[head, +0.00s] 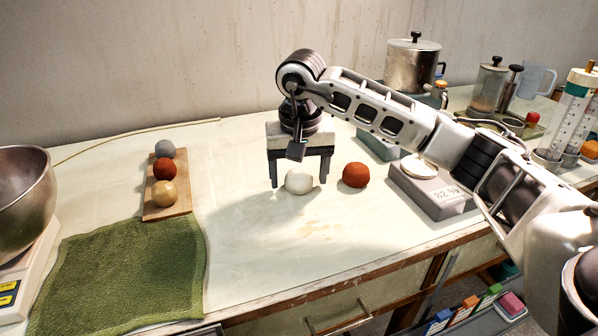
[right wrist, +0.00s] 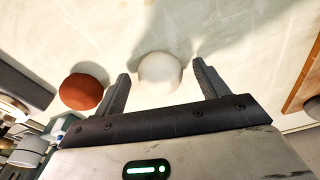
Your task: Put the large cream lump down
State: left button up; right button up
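The large cream lump (head: 299,181) is a round off-white ball that appears to rest on the pale worktop, left of a red-brown ball (head: 355,175). My right gripper (head: 298,185) points down over it, with one finger on each side. In the right wrist view the cream lump (right wrist: 160,72) sits between the fingertips, with a visible gap to each finger. The right gripper (right wrist: 161,69) is open. My left gripper is not in view.
A wooden board (head: 152,211) at left holds grey, red and tan balls. A green cloth (head: 125,270) lies in front of it. A metal bowl (head: 22,205) stands far left. A scale (head: 435,195) with a white dish stands right. The worktop between board and lump is clear.

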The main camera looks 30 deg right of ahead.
aim_at(300, 179)
notch_tip(300, 179, up, 12)
jog(key=s+p, duration=0.1)
jog(key=shift+s+a+r+p, duration=0.15)
jog(key=shift+a+p, duration=0.15)
jog(key=shift+p, duration=0.1)
dwell(0.6)
